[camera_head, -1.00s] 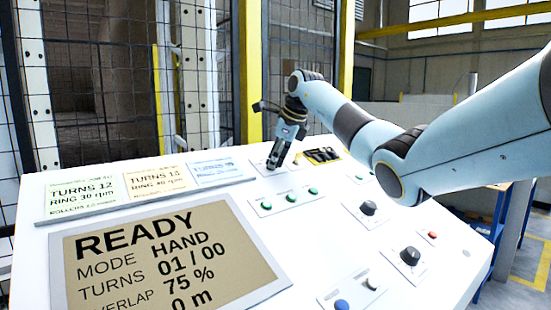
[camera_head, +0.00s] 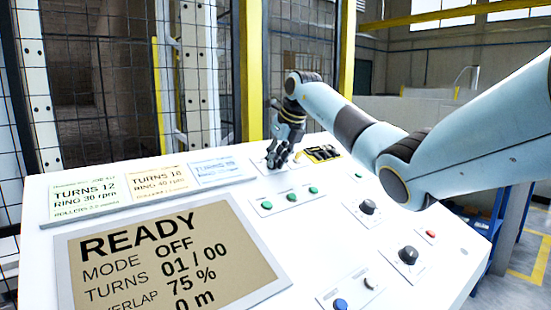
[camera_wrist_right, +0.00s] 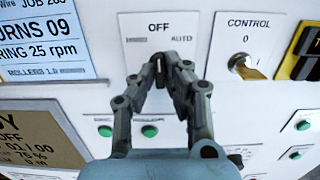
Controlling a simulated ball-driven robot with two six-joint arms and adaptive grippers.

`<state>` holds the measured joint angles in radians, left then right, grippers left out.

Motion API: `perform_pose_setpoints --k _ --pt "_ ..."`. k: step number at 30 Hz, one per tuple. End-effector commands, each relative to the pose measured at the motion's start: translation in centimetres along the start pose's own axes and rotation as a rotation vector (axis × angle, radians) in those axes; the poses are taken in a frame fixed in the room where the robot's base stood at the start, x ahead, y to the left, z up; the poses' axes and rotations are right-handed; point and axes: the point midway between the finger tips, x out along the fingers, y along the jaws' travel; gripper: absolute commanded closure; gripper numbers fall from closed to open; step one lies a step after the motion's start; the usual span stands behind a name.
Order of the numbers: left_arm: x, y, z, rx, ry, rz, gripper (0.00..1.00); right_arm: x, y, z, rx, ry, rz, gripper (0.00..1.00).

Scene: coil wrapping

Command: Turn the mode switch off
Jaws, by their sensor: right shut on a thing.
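The mode switch (camera_wrist_right: 159,66) is a dark knob on a white plate marked OFF at the top and AUTO at the right. In the right wrist view its handle points up toward OFF. My right gripper (camera_wrist_right: 164,68) has its fingertips closed around the knob. In the head view my right gripper (camera_head: 276,162) is at the far edge of the console and hides the switch. The display (camera_head: 170,262) reads READY, MODE OFF, TURNS 01 / 00 and 75 %. My left gripper is not in view.
Job cards (camera_head: 157,182) lie along the console's far left edge. Green buttons (camera_head: 290,197) sit just in front of the switch. Black knobs (camera_head: 367,207) and a red button (camera_head: 431,233) are at the right. A CONTROL key switch (camera_wrist_right: 244,67) is right of the mode switch.

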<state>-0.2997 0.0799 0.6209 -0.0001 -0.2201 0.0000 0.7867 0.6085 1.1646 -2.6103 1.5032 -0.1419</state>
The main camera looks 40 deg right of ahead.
Motion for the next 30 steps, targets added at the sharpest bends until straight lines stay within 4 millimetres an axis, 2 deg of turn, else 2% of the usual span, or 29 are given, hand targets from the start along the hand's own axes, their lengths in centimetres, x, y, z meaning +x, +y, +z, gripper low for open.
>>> perform_pose_setpoints --k 14,15,19,27,30 --pt "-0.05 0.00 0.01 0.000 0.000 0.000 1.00 -0.13 -0.02 0.17 0.014 -0.005 -0.002 1.00" --pt "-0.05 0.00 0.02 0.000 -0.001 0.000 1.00 -0.13 -0.02 0.17 0.014 -0.005 -0.002 0.86" --pt "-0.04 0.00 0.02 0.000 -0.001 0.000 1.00 -0.11 -0.02 0.13 0.014 -0.004 -0.002 0.69" --pt "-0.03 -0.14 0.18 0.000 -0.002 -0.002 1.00 -0.11 -0.02 0.07 0.014 -0.002 -0.002 0.68" --pt "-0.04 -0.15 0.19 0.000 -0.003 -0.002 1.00 -0.74 -0.06 0.10 0.014 -0.003 -0.003 0.68"
